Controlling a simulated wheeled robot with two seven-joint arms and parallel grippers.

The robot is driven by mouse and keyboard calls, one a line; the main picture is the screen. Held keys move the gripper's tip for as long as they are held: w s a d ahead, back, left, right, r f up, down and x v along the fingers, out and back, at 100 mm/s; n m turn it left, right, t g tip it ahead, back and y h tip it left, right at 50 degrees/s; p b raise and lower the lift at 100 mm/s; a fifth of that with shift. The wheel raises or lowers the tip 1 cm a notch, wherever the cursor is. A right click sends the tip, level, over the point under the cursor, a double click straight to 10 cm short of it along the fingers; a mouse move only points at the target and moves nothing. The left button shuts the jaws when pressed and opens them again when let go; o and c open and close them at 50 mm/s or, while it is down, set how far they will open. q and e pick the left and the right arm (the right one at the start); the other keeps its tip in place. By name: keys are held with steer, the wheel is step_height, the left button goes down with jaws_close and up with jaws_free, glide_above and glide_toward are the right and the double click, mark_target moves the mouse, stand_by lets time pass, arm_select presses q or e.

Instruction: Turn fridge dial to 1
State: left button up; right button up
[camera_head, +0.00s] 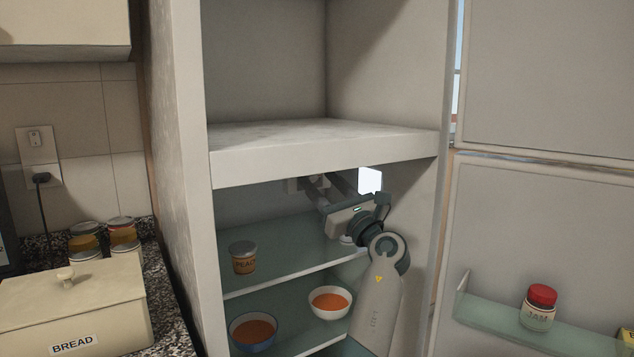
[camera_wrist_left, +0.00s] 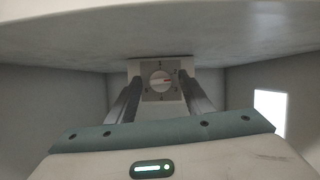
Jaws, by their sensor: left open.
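The fridge dial (camera_wrist_left: 161,80) is a round grey knob on a pale plate at the back of the fridge, just under the compartment's ceiling. In the head view my left gripper (camera_head: 314,185) is inside the fridge under the thick divider, and the dial's face is hidden. My right gripper is not in view.
The divider (camera_head: 320,160) is close above my arm. A jar (camera_head: 243,258) stands on the glass shelf, with a white bowl (camera_head: 330,302) and a blue bowl (camera_head: 253,332) below. The open door (camera_head: 540,220) at right holds a red-lidded jar (camera_head: 538,308). A lit panel (camera_head: 370,180) is beside my wrist.

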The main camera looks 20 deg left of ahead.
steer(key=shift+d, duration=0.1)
arm_select(q)
steer(key=c, duration=1)
steer(key=shift+c, duration=0.2)
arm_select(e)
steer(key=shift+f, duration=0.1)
arm_select(q)
steer(key=shift+d+n+g+y+b, duration=0.1)
steer(key=shift+n+g+y+b, duration=0.45)
steer(key=shift+n, duration=0.95)
steer(key=n+g, duration=0.1)
steer(key=n, duration=0.1)
steer(key=n+g+b, duration=0.1)
steer(key=n, duration=0.1)
steer(key=shift+w+r+g, duration=0.1)
steer(key=shift+g, duration=0.15)
steer(key=shift+n+g, duration=0.6)
steer(key=shift+n, duration=0.9)
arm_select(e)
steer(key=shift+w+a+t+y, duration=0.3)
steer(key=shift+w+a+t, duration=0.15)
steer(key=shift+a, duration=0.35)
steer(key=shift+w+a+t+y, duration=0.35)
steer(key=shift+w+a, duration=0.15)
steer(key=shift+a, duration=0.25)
